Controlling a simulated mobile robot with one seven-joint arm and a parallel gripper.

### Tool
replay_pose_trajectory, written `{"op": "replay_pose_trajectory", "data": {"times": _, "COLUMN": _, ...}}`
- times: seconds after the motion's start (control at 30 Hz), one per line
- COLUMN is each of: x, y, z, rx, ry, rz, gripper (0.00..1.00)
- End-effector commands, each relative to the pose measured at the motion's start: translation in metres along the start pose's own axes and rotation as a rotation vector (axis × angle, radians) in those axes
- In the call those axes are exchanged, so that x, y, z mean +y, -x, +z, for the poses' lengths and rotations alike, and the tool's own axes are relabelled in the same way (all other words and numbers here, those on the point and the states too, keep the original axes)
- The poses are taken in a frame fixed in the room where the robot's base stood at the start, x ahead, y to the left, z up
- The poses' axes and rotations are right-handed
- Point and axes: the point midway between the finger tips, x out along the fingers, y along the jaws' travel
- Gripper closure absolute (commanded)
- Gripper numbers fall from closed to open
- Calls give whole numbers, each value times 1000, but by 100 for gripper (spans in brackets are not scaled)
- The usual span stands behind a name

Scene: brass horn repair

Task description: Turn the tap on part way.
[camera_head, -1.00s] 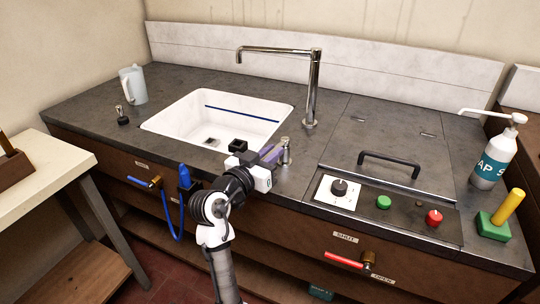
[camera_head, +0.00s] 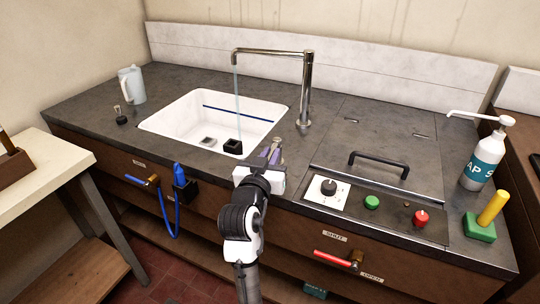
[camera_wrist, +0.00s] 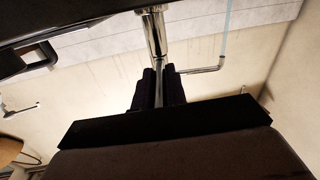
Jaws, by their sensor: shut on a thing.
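A thin stream of water (camera_head: 237,100) falls from the spout into the sink. The small chrome tap lever (camera_head: 278,142) stands on the counter at the sink's right front corner. My gripper (camera_head: 271,154) is shut on this lever, its fingers hiding part of it. In the wrist view the lever (camera_wrist: 159,82) shows between my dark fingers (camera_wrist: 158,88), and the stream (camera_wrist: 227,20) shows beyond.
To the right are a control panel with a knob (camera_head: 329,187), a lid with a black handle (camera_head: 379,158), and a soap bottle (camera_head: 483,160). A jug (camera_head: 131,84) stands far left. Counter behind the lid is clear.

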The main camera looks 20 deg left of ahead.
Motion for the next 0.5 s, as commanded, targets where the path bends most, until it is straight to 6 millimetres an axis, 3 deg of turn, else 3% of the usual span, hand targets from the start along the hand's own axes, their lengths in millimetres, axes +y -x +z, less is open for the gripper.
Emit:
{"op": "replay_pose_trajectory", "data": {"times": 0.07, "x": 0, "y": 0, "z": -1, "rx": 3, "ry": -1, "rz": 1, "gripper": 100}}
{"op": "replay_pose_trajectory", "data": {"times": 0.1, "x": 0, "y": 0, "z": -1, "rx": 3, "ry": -1, "rz": 1, "gripper": 83}}
{"op": "replay_pose_trajectory", "data": {"times": 0.23, "x": 0, "y": 0, "z": -1, "rx": 3, "ry": -1, "rz": 1, "gripper": 66}}
{"op": "replay_pose_trajectory", "data": {"times": 0.5, "x": 0, "y": 0, "z": 0, "rx": 1, "ry": -1, "rz": 1, "gripper": 65}}
